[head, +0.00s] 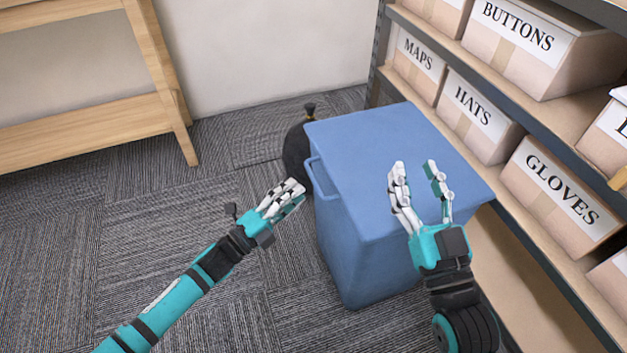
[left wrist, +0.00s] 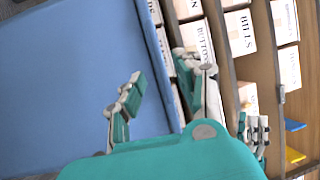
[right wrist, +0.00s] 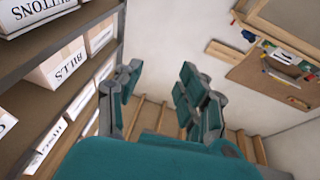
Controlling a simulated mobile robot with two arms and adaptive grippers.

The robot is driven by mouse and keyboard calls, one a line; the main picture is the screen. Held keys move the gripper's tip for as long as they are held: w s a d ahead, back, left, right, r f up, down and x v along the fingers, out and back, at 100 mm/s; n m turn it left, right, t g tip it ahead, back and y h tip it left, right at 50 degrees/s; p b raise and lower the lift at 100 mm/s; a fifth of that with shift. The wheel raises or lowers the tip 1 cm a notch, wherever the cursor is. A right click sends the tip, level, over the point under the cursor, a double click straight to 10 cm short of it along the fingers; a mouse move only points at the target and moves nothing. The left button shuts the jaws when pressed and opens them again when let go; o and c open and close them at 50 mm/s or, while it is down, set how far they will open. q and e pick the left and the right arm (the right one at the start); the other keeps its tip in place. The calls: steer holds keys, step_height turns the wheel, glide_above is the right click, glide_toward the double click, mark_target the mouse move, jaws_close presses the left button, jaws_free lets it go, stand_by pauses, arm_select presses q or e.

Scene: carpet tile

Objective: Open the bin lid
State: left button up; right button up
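The blue bin (head: 350,245) stands on the carpet with its flat lid (head: 365,140) closed. A handle (head: 318,178) sticks out from its left side, just under the lid. My left gripper (head: 298,190) is beside that side, close to the handle; I cannot tell if it touches the bin. In the left wrist view its fingers (left wrist: 165,85) are apart and empty, with the bin's blue surface (left wrist: 65,80) filling the left. My right gripper (head: 415,168) is above the lid's front right part, fingers spread and empty. The right wrist view shows its fingers (right wrist: 155,85) apart, facing away from the bin.
A shelf unit (head: 510,80) with labelled boxes, such as GLOVES (head: 555,200) and HATS (head: 472,115), stands close along the bin's right side. A black bag (head: 295,150) sits behind the bin's left edge. A wooden frame (head: 100,125) is at back left. Carpet at left is clear.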

mark_target(314, 177)
arm_select(q)
steer(key=shift+b+x, duration=0.5)
steer(key=shift+x, duration=2.7)
arm_select(e)
steer(key=r+t, duration=0.1)
steer(key=s+r+t, duration=0.1)
steer(key=r, duration=0.1)
steer(key=s+r+t+y, duration=0.1)
steer(key=shift+s+r, duration=0.1)
steer(key=shift+r, duration=0.2)
arm_select(q)
steer(key=shift+f, duration=0.1)
jaws_close()
